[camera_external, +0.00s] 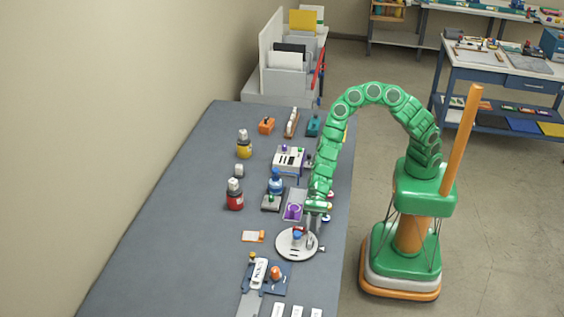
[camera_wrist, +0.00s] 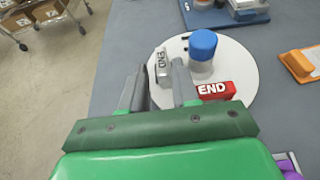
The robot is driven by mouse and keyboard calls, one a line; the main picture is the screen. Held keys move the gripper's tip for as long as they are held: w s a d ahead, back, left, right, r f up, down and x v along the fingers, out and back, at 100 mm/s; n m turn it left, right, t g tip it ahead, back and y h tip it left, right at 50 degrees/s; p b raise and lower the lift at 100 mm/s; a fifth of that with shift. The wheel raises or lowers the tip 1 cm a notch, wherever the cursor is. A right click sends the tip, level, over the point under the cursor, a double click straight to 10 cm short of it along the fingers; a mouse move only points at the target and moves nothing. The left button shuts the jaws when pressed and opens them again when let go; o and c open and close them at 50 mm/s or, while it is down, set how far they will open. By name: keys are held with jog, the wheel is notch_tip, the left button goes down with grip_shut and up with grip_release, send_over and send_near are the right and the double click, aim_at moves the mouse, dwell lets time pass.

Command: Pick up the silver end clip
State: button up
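The silver end clip (camera_wrist: 161,66), a small grey block marked END, stands on a round white plate (camera_wrist: 243,72) in the wrist view. My gripper (camera_wrist: 160,82) is open, with one finger on each side of the clip, which shows just past the gap between the fingertips. I cannot tell whether a finger touches it. In the external view my gripper (camera_external: 313,234) points down over the right side of the white plate (camera_external: 285,248). The clip is too small to make out there.
A red END block (camera_wrist: 215,90) lies close to the right finger, and a blue-capped white cylinder (camera_wrist: 202,46) stands just beyond the clip. An orange tray (camera_wrist: 300,64) lies to the right. The left part of the grey table (camera_external: 170,230) is clear.

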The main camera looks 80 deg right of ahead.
aim_at(310, 241)
jog(key=shift+x, duration=2.2)
jog(key=shift+w+r, duration=0.1)
jog(key=shift+r, duration=0.05)
jog(key=shift+c, duration=0.3)
grip_shut()
